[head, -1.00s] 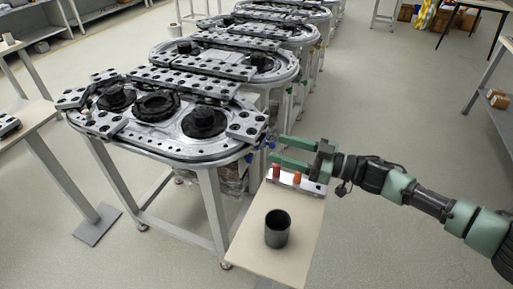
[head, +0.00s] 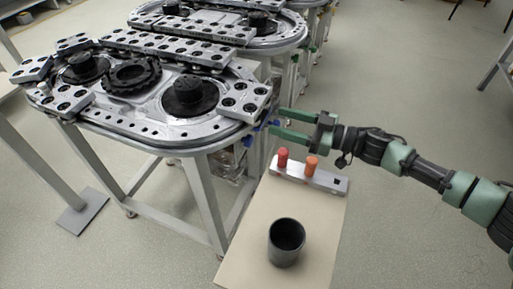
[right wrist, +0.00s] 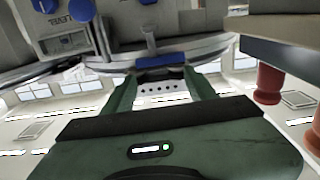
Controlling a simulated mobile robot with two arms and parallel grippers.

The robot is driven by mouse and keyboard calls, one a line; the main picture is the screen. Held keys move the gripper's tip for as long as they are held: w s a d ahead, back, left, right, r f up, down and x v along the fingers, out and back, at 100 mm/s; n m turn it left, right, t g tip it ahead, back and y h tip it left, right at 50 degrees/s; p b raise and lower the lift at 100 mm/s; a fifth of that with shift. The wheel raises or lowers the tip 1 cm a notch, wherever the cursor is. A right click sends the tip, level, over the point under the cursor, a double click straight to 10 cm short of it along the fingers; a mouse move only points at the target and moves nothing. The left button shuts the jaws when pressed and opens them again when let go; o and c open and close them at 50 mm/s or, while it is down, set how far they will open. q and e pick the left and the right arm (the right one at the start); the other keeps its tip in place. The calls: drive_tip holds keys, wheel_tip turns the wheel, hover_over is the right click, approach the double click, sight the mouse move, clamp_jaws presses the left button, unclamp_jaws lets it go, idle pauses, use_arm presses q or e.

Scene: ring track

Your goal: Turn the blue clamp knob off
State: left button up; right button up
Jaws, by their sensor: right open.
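The ring track (head: 150,135) stands on a metal frame at left. Small blue parts show at its right edge, one of them a blue knob (head: 274,123) by my right gripper (head: 279,118). That gripper comes from the right and is open, its two green fingers pointing at the track edge. In the right wrist view, a blue piece (right wrist: 146,61) lies beyond the gap between the fingertips (right wrist: 160,85); I cannot tell whether they touch it. Other blue knobs (right wrist: 82,10) show at upper left there. My left gripper is not in view.
A small table (head: 240,262) below my right arm carries a dark cup (head: 286,242) and a metal block (head: 325,182) with a red peg (head: 283,157) and an orange peg (head: 311,165).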

drive_tip(key=b, duration=0.6)
approach(252, 141)
wheel_tip(252, 141, up, 3)
wheel_tip(252, 141, down, 3)
drive_tip(key=a+b, duration=0.2)
drive_tip(key=b, duration=0.2)
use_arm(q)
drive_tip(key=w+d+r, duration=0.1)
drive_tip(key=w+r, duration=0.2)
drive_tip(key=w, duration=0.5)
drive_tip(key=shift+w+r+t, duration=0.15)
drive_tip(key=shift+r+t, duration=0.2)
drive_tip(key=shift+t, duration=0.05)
use_arm(e)
drive_tip(key=x, duration=0.6)
drive_tip(key=shift+w+a, duration=0.15)
drive_tip(key=shift+w, duration=0.3)
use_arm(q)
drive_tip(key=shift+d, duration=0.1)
use_arm(e)
clamp_jaws()
